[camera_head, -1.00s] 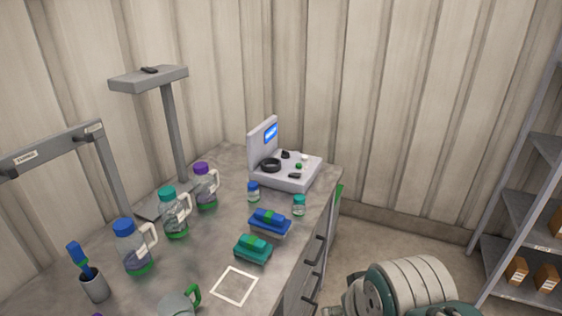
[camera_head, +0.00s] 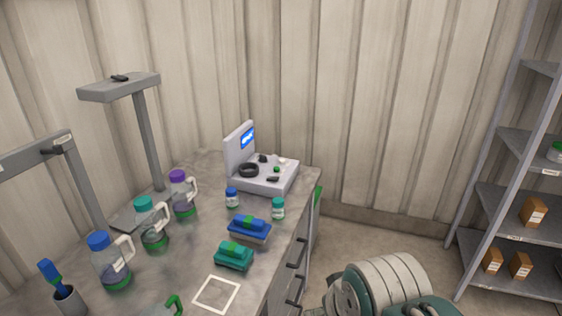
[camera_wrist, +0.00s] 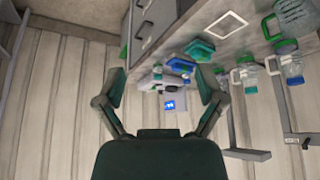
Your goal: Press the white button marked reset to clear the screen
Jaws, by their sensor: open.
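A light grey device (camera_head: 264,180) with an upright panel and a lit blue screen (camera_head: 247,138) stands at the far end of the counter. Its flat top carries a black ring, dark knobs, a small green button and a small white button (camera_head: 281,161). Any marking on the white button is too small to read. The device also shows in the wrist view, upside down, with its blue screen (camera_wrist: 170,105). My gripper (camera_wrist: 162,84) is open and empty in the wrist view, its fingers spread to either side of the device, which lies beyond them. The head view does not show the fingers.
Blue (camera_head: 249,231) and green (camera_head: 234,256) blocks and two small jars (camera_head: 278,208) stand in front of the device. Several jugs (camera_head: 111,262) and a grey stand (camera_head: 148,140) line the counter's left. A shelf (camera_head: 515,205) with boxes stands at right. Floor between is clear.

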